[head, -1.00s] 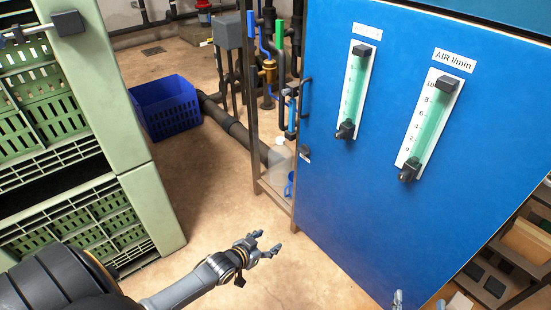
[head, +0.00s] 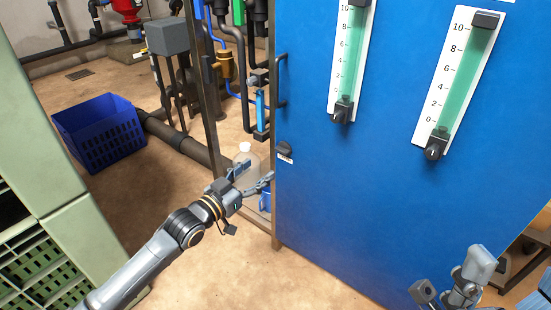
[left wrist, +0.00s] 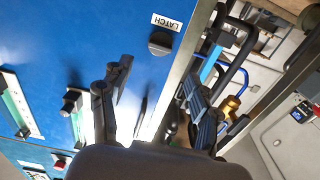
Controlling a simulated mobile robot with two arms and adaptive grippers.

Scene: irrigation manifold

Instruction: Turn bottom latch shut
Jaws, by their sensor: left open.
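The bottom latch (head: 285,149) is a small dark knob near the left edge of the blue panel (head: 380,190), below a black handle (head: 281,82). A small white label sits just under it. In the left wrist view the latch (left wrist: 161,43) is a dark round knob beside a label reading LATCH. My left gripper (head: 256,172) is open and empty, below and left of the latch and apart from it. In the left wrist view its spread fingers (left wrist: 160,92) are short of the knob. My right gripper (head: 475,268) shows at the lower right; its jaw state is unclear.
Two green flow gauges (head: 462,80) are mounted on the panel. Left of the panel edge stand a metal frame post (head: 206,90), pipes and a clear bottle (head: 245,165). Floor between is open.

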